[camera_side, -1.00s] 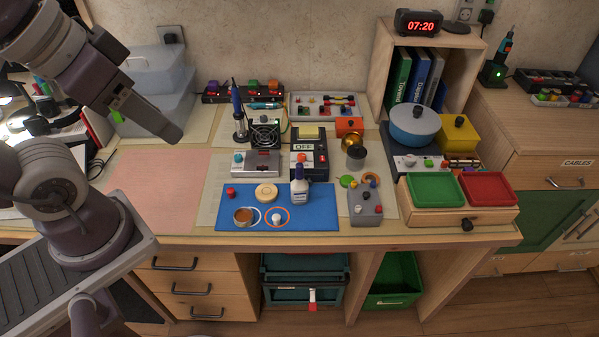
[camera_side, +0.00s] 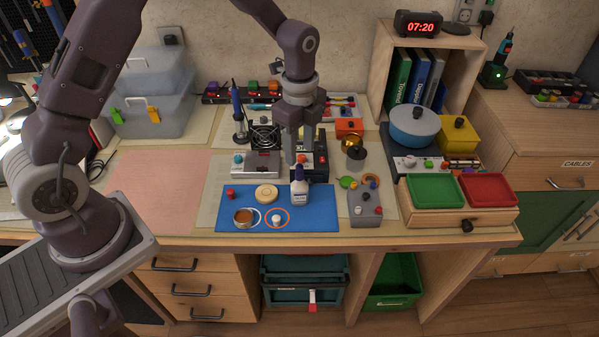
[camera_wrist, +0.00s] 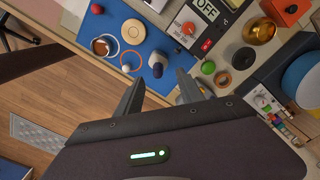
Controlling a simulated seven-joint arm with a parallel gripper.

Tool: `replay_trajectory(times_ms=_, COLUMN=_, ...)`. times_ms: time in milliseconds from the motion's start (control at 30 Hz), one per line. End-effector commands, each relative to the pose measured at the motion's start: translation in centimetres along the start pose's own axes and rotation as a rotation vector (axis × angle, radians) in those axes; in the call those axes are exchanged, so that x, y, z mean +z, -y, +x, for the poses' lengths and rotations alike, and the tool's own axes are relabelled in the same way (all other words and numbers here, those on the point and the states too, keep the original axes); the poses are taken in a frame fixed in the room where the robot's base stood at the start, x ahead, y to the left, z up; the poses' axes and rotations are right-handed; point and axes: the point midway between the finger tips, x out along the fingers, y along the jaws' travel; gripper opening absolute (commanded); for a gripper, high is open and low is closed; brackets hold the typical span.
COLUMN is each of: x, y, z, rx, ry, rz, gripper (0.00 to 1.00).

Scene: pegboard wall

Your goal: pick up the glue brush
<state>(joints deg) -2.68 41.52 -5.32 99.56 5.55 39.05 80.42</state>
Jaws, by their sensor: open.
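I cannot make out a separate brush, so I cannot tell whether the glue brush is this bottle's top. My gripper (camera_side: 299,157) points down above and behind the bottle, and seems apart from it. In the wrist view my gripper (camera_wrist: 160,78) has its fingers spread wide with nothing between them.
On the mat are a beige disc (camera_side: 266,193), a copper-coloured cup (camera_side: 243,217), an orange ring (camera_side: 289,219) and a red knob (camera_side: 231,192). A meter (camera_side: 318,172) stands behind the bottle, a grey control box (camera_side: 365,208) to its right. The pink mat (camera_side: 160,195) at left is bare.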

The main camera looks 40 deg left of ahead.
Motion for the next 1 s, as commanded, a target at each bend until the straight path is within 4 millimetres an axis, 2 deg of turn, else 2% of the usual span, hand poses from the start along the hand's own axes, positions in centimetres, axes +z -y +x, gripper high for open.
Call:
replay_trajectory(times_ms=333, x=-0.3, y=-0.5, z=5.8, rx=0.004, ry=0.001, rz=-0.001, gripper=0.45)
replay_trajectory(times_ms=600, x=-0.3, y=-0.4, z=6.3, rx=0.0, ry=0.001, rz=-0.002, gripper=0.45)
replay_trajectory(times_ms=833, x=-0.3, y=-0.4, z=6.3, rx=0.001, ry=0.001, rz=-0.003, gripper=0.0)
replay_trajectory(times_ms=1000, x=-0.3, y=-0.4, z=6.3, rx=0.001, ry=0.001, rz=-0.003, gripper=0.0)
